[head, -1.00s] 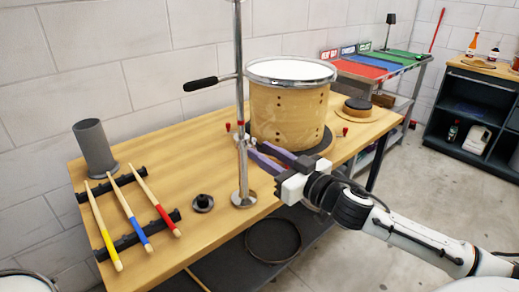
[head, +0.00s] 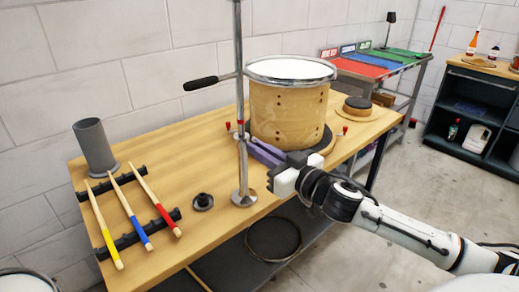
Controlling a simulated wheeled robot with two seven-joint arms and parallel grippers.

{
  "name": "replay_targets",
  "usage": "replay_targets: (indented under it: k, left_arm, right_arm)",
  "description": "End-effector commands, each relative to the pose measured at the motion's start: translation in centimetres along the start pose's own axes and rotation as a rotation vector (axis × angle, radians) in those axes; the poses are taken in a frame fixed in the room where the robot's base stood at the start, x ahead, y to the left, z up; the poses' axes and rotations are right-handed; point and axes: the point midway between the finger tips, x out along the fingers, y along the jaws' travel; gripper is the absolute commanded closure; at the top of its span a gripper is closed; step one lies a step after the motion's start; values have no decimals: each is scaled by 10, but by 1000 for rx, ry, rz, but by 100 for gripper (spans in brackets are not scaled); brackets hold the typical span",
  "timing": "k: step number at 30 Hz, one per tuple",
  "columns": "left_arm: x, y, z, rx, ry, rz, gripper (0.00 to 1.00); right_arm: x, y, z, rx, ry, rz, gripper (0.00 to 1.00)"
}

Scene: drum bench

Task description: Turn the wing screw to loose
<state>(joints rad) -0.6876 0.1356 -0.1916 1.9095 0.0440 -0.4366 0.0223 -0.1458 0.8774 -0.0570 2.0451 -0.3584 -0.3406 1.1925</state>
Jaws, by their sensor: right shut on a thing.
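A chrome stand pole (head: 240,95) rises from a round base (head: 244,197) near the front edge of the wooden bench. A black-gripped lever (head: 201,83) sticks out left from the pole. My right gripper (head: 250,143) reaches in from the right, its purple fingers at the pole's clamp, below the lever. It is shut on the wing screw there; the fingers hide most of the screw, so its angle cannot be told. My left gripper is not in view.
A wooden drum (head: 288,110) stands just behind my right gripper. Drumsticks (head: 129,210) lie on a black rack at left, by a grey cup (head: 95,147). A small black knob-like part (head: 203,202) sits left of the base. The bench's right end holds a dark round pad (head: 358,105).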

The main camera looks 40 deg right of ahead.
Motion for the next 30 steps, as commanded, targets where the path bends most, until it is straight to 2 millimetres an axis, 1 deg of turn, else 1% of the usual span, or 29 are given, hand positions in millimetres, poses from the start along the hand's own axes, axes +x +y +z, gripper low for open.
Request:
replay_targets:
  k: [5,11,21,30]
  left_arm:
    - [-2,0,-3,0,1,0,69]
    - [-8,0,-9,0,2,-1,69]
    - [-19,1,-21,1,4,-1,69]
    - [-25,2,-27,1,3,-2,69]
  right_arm:
    - [0,0,-1,-40,1,0,100]
    - [0,-1,-2,-155,1,0,100]
    - [0,-3,-2,-463,1,0,100]
    - [0,-4,0,-749,1,0,100]
